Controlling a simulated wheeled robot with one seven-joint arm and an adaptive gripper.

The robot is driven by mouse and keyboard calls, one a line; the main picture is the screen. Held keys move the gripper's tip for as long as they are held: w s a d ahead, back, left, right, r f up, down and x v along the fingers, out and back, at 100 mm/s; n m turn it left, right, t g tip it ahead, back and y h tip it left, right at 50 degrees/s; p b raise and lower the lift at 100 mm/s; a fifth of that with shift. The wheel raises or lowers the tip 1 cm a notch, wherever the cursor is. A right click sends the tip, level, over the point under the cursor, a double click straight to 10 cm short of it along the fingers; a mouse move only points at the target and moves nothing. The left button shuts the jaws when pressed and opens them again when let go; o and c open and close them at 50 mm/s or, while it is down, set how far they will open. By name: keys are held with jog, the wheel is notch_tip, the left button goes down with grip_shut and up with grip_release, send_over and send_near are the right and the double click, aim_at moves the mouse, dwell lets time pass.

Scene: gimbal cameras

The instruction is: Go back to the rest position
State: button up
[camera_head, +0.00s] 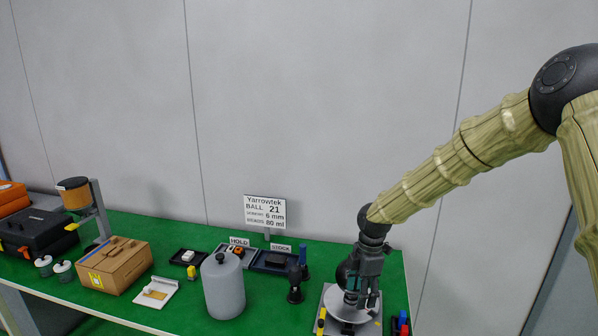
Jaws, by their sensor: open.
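My gripper (362,296) is at the lower right of the head view, pointing down over a round pale disc on a grey device (333,308). It is open. I see nothing held in it, though its fingers partly hide the dark round part behind them. I cannot tell whether the fingertips touch the disc. My arm comes down from the upper right.
A green table (185,240) stands along a grey wall. It carries a grey canister (223,288), a dark stand (295,285), a sign (265,212), a cardboard box (114,268) and a black case (35,235). The space above the table's middle is clear.

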jog(key=s+a+f+m+y+b, duration=0.15)
jog(key=s+f+m, duration=0.35)
jog(key=s+f, duration=0.75)
jog(key=s+a+f+m+b, duration=0.15)
jog(key=s+f+m, duration=0.35)
jog(key=s+f, duration=0.8)
jog(key=s+d+f+m+b, duration=0.1)
jog(key=s+d+f+m, duration=0.2)
jog(key=s, duration=0.3)
jog(key=s+d+f+m+h+b, duration=0.1)
jog(key=s+d+f+m, duration=0.1)
jog(key=s+f+m, duration=0.2)
jog(key=s+d+f+m+h+b, duration=0.1)
jog(key=s+d+f+m, duration=0.2)
jog(key=s, duration=0.7)
notch_tip(320, 180, down, 2)
jog(key=shift+s+d+m, duration=0.25)
jog(key=shift+d+m, duration=0.1)
jog(key=shift+m, duration=0.25)
